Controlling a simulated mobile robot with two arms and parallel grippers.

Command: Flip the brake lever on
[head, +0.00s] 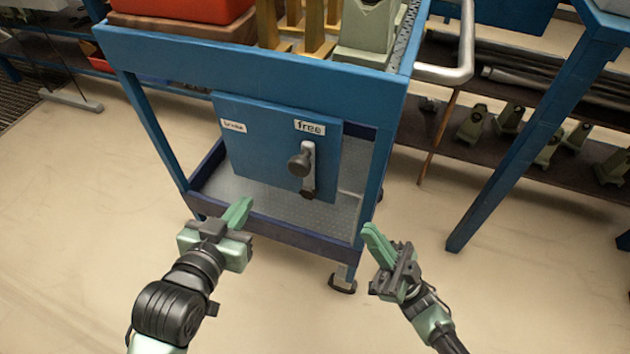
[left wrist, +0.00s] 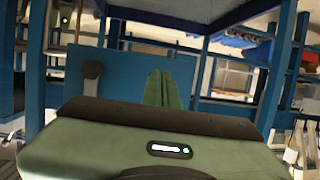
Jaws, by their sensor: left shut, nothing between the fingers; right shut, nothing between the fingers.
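The brake lever (head: 308,170) is a grey metal bar with a dark round knob, mounted on a blue panel (head: 255,150) on the cart's front. It stands upright under the label "free" (head: 309,128); a second label (head: 233,126), hard to read but seemingly "brake", is at the panel's upper left. My left gripper (head: 238,213) is shut and empty, below and left of the lever, apart from it. In the left wrist view its green fingers (left wrist: 164,90) are together, with the lever knob (left wrist: 92,70) to their left. My right gripper (head: 376,240) is shut and empty, below and right of the lever.
The blue cart (head: 230,63) carries a red bin (head: 185,8) and several metal parts on top. Its handle (head: 462,55) sticks out at the right. A blue table leg (head: 500,165) and a shelf with green parts stand further right. The floor (head: 75,220) at left is clear.

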